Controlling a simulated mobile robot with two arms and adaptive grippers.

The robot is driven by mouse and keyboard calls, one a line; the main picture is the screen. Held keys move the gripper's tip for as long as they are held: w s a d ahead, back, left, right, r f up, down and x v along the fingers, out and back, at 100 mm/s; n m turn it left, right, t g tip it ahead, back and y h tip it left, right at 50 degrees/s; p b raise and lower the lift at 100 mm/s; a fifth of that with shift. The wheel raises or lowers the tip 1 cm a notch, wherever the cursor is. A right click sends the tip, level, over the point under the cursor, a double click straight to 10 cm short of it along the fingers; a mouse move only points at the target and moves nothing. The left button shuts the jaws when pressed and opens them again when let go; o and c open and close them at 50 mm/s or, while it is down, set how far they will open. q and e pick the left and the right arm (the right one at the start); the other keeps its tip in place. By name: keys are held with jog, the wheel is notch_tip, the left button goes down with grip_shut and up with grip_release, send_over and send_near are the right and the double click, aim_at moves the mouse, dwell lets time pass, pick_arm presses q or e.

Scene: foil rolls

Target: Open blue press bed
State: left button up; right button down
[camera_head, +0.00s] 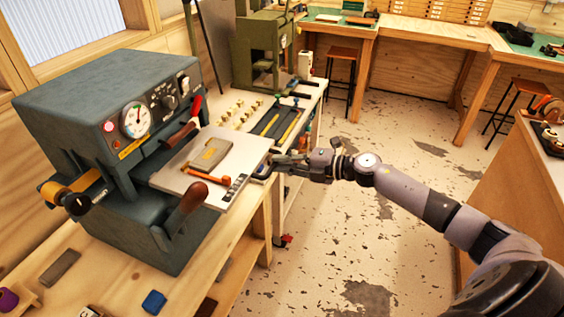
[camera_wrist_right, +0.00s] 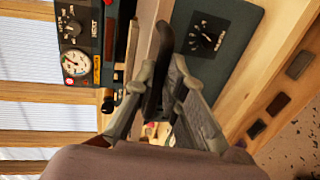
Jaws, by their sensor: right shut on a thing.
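The blue press (camera_head: 105,110) is a dark blue-grey machine with a gauge on the bench at the left. Its flat, pale bed (camera_head: 172,180) sticks out to the right from its front. A grey block and an orange-handled tool (camera_head: 210,178) lie on the bed. My right gripper (camera_head: 279,163) is at the bed's far right corner. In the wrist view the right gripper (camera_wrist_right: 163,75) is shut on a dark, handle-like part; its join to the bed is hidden. The press's gauge (camera_wrist_right: 75,63) also shows there. My left gripper is not in view.
A brown-knobbed lever (camera_head: 187,205) stands close to the bed's near side. A green machine (camera_head: 262,50) and a side table with small parts (camera_head: 255,118) stand behind. Small blocks (camera_head: 60,266) lie on the front bench. The floor (camera_head: 340,215) right of the bench is open.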

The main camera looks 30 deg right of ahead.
jog(key=c, duration=1.7)
grip_release()
jog(key=shift+o, duration=0.2)
jog(key=v, duration=1.2)
